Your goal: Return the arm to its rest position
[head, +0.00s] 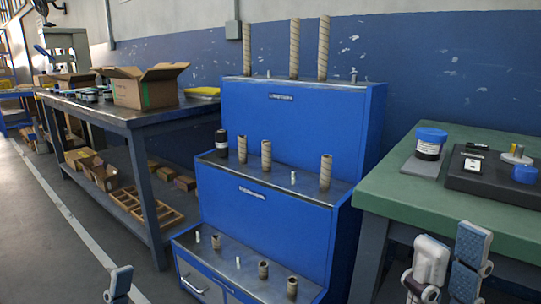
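My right gripper (453,242) is at the lower right, in front of the green-topped table. Its two fingers, one white and one with a blue-grey pad, point up with a gap between them and nothing held. My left gripper (118,282) is at the bottom left, over the floor. Only one blue-grey finger and a little of its white mount show, so its opening is hidden. Both grippers are apart from the furniture in the picture. The arms behind them are mostly out of view.
A blue stepped rack (300,127) with cardboard tubes stands in the middle. The green table (458,215) at right holds a blue-lidded jar (429,144) and a dark device (495,182). A workbench (125,115) with an open carton (145,88) is at left. Floor at lower left is clear.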

